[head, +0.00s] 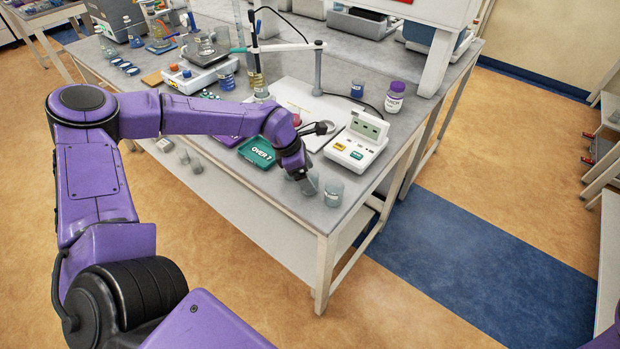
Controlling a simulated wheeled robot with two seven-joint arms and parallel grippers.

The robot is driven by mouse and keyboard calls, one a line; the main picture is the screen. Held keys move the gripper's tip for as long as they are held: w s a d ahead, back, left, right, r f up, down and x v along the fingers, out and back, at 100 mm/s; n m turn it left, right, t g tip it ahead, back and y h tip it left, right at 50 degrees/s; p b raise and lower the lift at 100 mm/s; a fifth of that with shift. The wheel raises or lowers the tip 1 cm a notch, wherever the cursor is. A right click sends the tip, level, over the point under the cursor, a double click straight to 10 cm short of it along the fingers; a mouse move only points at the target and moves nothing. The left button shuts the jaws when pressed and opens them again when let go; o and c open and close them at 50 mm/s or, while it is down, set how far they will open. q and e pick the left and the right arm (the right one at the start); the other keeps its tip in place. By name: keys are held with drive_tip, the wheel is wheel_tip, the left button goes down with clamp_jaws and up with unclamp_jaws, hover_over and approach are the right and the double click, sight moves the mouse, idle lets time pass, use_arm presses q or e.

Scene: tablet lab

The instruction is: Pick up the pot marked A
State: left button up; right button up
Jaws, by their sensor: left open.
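My left arm reaches in from the left over the lab bench (300,216). Its left gripper (305,178) is open, low near the bench's front corner, beside a clear glass beaker (333,192). Another clear vessel (310,185) is right at the gripper, partly hidden; I cannot tell whether they touch. Small blue pots stand on the bench, one at the back right (357,89) and one near the balance (226,82). I cannot read a mark A on any pot. My right gripper is out of view.
A stand with a thin horizontal arm (318,70) rises behind. A balance (204,75) and glassware crowd the left.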

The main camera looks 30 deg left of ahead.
use_arm(q)
drive_tip(key=shift+x, duration=0.8)
drive_tip(key=c, duration=1)
drive_tip(key=shift+r, duration=0.1)
drive_tip(key=shift+c, duration=0.4)
drive_tip(key=shift+d+r, duration=0.1)
